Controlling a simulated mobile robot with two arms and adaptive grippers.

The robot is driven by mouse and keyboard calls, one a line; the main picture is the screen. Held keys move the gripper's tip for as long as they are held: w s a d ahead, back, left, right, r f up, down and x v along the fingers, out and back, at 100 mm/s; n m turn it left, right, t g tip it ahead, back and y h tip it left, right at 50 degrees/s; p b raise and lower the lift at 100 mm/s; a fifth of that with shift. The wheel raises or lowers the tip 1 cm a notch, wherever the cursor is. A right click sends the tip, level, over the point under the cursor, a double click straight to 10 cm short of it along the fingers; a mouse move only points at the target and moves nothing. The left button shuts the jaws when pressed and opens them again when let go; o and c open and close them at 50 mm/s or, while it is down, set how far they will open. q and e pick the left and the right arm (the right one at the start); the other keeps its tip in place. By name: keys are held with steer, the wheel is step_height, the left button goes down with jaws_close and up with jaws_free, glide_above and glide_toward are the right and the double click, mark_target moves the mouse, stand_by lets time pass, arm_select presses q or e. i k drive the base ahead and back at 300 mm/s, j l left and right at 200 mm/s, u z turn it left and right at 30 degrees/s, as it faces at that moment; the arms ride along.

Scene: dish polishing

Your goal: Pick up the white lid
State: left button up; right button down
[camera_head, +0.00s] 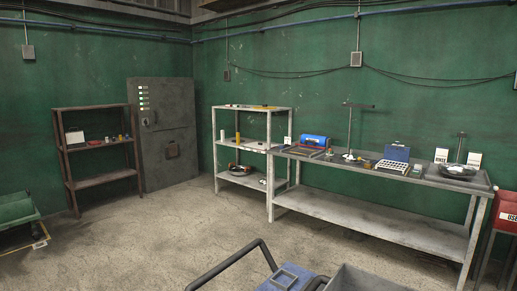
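I cannot make out a white lid for certain. Small pale items (350,156) lie on the long grey workbench (375,220) at the right, but they are too small to tell apart. Neither of my grippers is in view.
On the workbench stand a blue box (314,140), a blue open case (397,153) and a dark bowl (458,171). A pale shelf unit (214,150) adjoins it. A brown rack (105,179) and a grey cabinet (165,135) stand left. Open floor (160,240) lies between.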

mark_target(260, 144)
steer(key=i+j+u, duration=0.4)
steer(key=j, duration=0.35)
steer(key=i+j+u, duration=0.4)
steer(key=j, duration=0.25)
steer(key=i+j+u, duration=0.4)
steer(key=i, duration=0.2)
steer(key=i+j+z, duration=0.1)
steer(key=i, duration=0.4)
steer(key=i+j+z, duration=0.15)
steer(key=i, duration=0.4)
steer(key=i+l+z, duration=0.1)
steer(key=i+z, duration=0.6)
steer(key=i, duration=0.2)
steer(key=i+j+z, duration=0.15)
steer(key=i+z, duration=0.25)
steer(key=i+u, duration=0.15)
steer(key=i, duration=1)
steer(key=i+l+u, duration=0.15)
steer(key=i, duration=1.05)
steer(key=i+z, duration=0.15)
steer(key=i, duration=0.5)
steer(key=i+z, duration=0.15)
steer(key=i, duration=0.55)
steer(key=i+z, duration=0.15)
steer(key=i, duration=0.5)
steer(key=i+j+z, duration=0.15)
steer(key=i, duration=0.55)
